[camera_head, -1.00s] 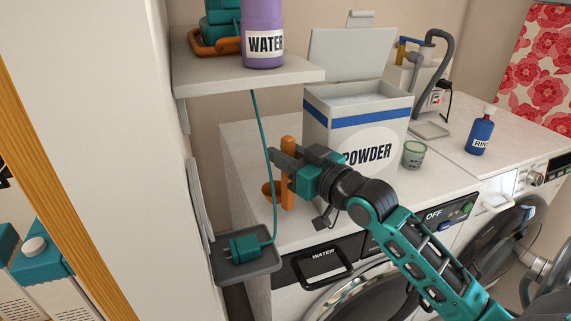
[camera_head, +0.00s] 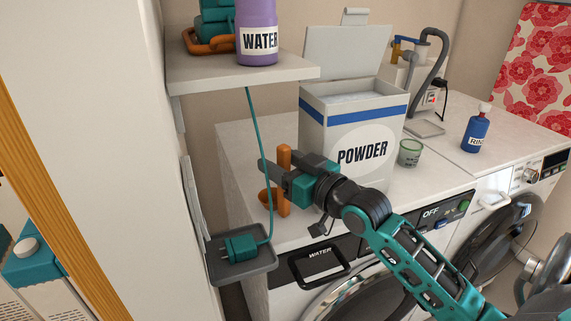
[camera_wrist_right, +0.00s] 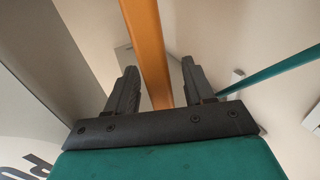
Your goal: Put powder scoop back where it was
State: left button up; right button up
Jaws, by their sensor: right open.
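The orange powder scoop (camera_head: 284,180) stands upright at the left end of the white counter, its bowl low at its left side. Whether its base touches the counter is hard to tell. My right gripper (camera_head: 282,170) is open around the scoop's handle. In the right wrist view the orange handle (camera_wrist_right: 150,50) runs between the two spread fingers of the gripper (camera_wrist_right: 160,74). The white POWDER box (camera_head: 352,140) stands to the right of the scoop with its lid open and pale powder inside. My left gripper is not in view.
A shelf (camera_head: 240,76) with a purple WATER bottle (camera_head: 257,28) overhangs at the left. A teal cable hangs just left of the scoop to a plug (camera_head: 240,247) on a grey tray (camera_head: 262,262). A green cup (camera_head: 410,153) and a blue bottle (camera_head: 477,132) stand right.

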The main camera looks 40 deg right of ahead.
jog(key=shift+s+r, duration=0.1)
jog(key=shift+r, duration=0.05)
jog(key=s+d, duration=0.2)
jog(key=s, duration=0.9)
jog(key=shift+s, duration=0.35)
